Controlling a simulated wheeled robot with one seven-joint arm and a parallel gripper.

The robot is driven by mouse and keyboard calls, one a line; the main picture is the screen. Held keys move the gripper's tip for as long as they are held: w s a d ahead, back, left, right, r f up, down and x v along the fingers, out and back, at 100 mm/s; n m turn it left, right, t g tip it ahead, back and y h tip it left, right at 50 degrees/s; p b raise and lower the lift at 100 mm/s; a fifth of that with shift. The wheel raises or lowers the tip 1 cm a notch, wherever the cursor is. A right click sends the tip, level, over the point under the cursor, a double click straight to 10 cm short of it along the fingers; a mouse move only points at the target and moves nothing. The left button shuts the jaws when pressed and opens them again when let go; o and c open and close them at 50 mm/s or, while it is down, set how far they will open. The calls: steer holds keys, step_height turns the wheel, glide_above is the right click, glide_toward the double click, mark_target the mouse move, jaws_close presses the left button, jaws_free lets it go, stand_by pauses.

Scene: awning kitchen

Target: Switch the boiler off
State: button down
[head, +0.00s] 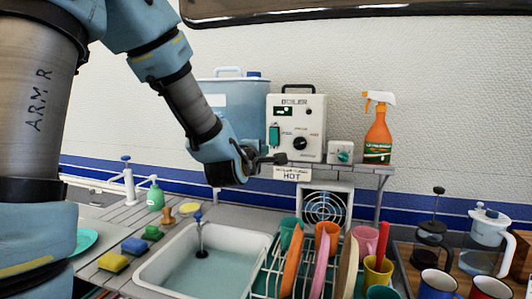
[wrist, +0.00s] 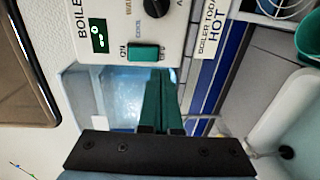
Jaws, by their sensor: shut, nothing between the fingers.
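The boiler (head: 311,113) is a cream box with a black handle, on the shelf above the sink. Its small display (wrist: 98,36) is lit green. Its green rocker switch (head: 274,135) is on the left of the front panel. In the wrist view the switch (wrist: 143,53) lies between the ON label and a partly hidden OFF label. My gripper (head: 283,159) is shut and empty in front of the boiler's lower left. In the wrist view its fingertips (wrist: 162,72) are just by the OFF end of the switch. I cannot tell whether they touch it.
A blue water tank (head: 228,97) stands left of the boiler. A small box with a green knob (head: 344,154) and an orange spray bottle (head: 377,135) stand right. Below are the sink (head: 160,275) and a dish rack with cups and plates (head: 270,280).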

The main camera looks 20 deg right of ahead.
steer(key=f+b+v, duration=0.1)
steer(key=v, duration=0.5)
steer(key=shift+s+f+b, duration=0.15)
steer(key=shift+f+b, duration=0.1)
steer(key=shift+b, duration=0.1)
steer(key=shift+a, duration=0.1)
steer(key=w+a+f+m+g+y, duration=0.1)
steer(key=a+f+m+g+y, duration=0.6)
steer(key=a+f, duration=0.9)
steer(key=s+a+f+m+g+y, duration=0.1)
steer(key=s+a+m+g+y, duration=0.1)
steer(key=s+a, duration=0.3)
steer(key=s+a+f+m+g+y, duration=0.1)
steer(key=s+a, duration=0.4)
steer(key=a, duration=0.5)
steer(key=shift+f+m+g+y, duration=0.45)
steer(key=shift+m+g, duration=0.15)
steer(key=shift+g, duration=0.1)
steer(key=c, duration=1.6)
jaws_free()
